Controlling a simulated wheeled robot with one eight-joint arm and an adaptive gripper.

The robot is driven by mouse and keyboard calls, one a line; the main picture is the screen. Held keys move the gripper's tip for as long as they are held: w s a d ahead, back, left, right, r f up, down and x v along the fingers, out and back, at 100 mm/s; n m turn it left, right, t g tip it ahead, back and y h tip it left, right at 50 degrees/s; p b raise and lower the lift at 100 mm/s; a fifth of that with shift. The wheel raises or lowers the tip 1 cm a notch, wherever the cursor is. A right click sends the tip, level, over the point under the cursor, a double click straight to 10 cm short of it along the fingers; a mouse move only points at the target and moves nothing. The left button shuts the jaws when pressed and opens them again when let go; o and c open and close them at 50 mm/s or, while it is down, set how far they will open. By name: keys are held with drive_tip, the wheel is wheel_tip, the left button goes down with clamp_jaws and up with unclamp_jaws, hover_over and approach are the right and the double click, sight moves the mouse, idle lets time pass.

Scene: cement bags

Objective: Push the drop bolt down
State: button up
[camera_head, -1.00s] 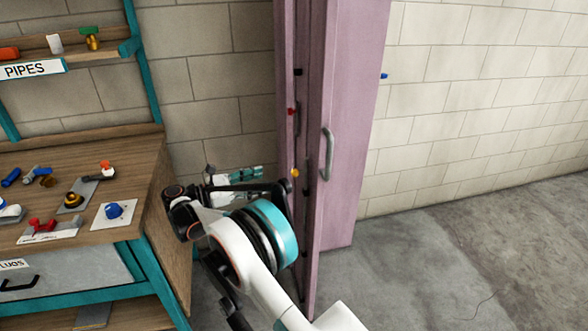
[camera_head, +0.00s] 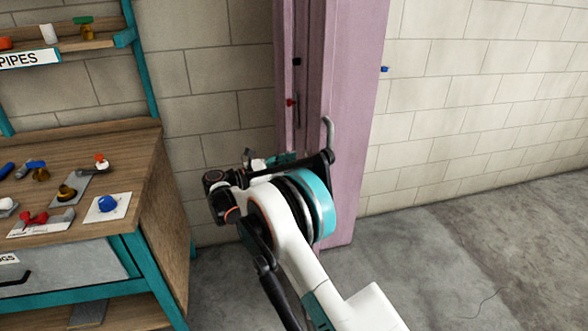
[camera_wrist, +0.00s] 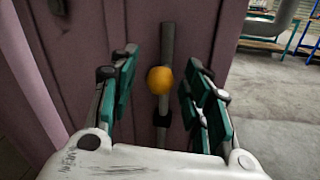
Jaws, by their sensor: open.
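In the wrist view, a drop bolt shows as a dark vertical rod (camera_wrist: 167,50) on the pink door (camera_wrist: 95,40), with a round orange-yellow knob (camera_wrist: 160,80). The knob appears between the two teal-padded fingers of my gripper (camera_wrist: 160,88). The fingers are open, one to each side of the knob, and do not appear to touch it. A dark guide sits around the rod below the knob. In the head view the pink door (camera_head: 350,60) stands edge-on; my arm hides the knob and most of my gripper there.
A workbench (camera_head: 150,190) with pipe fittings and valves stands at the left, under a shelf labelled PIPES (camera_head: 28,59). A grey door handle (camera_head: 327,130) is close to my arm. The concrete floor (camera_head: 480,260) at the right is clear.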

drive_tip(key=shift+w+d, duration=0.2)
drive_tip(key=shift+d, duration=0.2)
drive_tip(key=shift+c, duration=0.3)
clamp_jaws()
drive_tip(key=shift+f, duration=2.25)
drive_tip(key=shift+o, duration=0.3)
unclamp_jaws()
drive_tip(key=v, duration=1.2)
